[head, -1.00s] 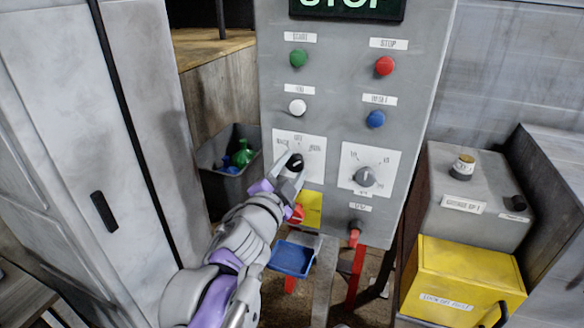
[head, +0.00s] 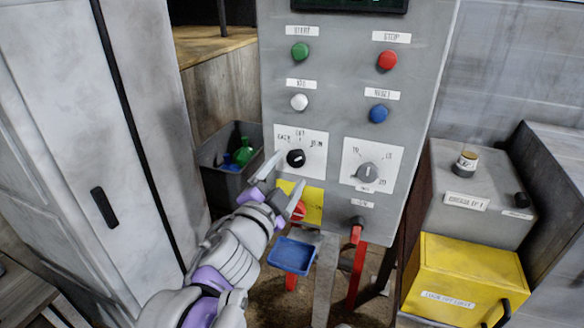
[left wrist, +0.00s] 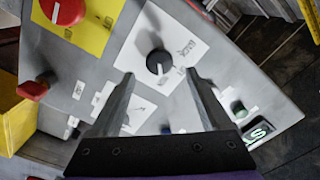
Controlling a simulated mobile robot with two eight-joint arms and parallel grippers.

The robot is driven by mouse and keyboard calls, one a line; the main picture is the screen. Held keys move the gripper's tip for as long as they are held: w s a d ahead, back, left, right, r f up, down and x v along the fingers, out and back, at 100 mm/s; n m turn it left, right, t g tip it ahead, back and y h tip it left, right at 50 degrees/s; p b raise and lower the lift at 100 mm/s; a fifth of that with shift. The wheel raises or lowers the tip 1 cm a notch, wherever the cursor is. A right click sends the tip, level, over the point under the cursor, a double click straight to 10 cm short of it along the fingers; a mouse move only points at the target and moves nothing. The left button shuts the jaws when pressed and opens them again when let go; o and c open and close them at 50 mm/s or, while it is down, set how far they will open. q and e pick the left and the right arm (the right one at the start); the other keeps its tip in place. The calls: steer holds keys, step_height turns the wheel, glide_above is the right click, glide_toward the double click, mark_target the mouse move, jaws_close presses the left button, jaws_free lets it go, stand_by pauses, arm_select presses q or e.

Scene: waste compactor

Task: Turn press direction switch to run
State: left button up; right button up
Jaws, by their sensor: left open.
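The press direction switch (head: 295,158) is a round black knob with a white mark, on a white plate on the grey control panel (head: 335,125). The plate's labels seem to read BACK, OFF and RUN. The mark points right and slightly up, toward the right-hand label. In the left wrist view, the knob (left wrist: 158,62) shows its mark toward the lower label. My left gripper (head: 286,174) is open and empty, just below and left of the knob and apart from it. Its fingers also show in the left wrist view (left wrist: 160,78). My right gripper is not in view.
Green (head: 300,52), red (head: 387,61), white (head: 299,102) and blue (head: 378,114) buttons sit above the switch. A grey dial (head: 368,172) is at its right. A red knob on a yellow plate (head: 315,204) and a red-handled switch (head: 356,232) are below.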

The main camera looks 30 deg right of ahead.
arm_select(q)
steer(key=v, duration=0.7)
steer(key=shift+b, duration=0.4)
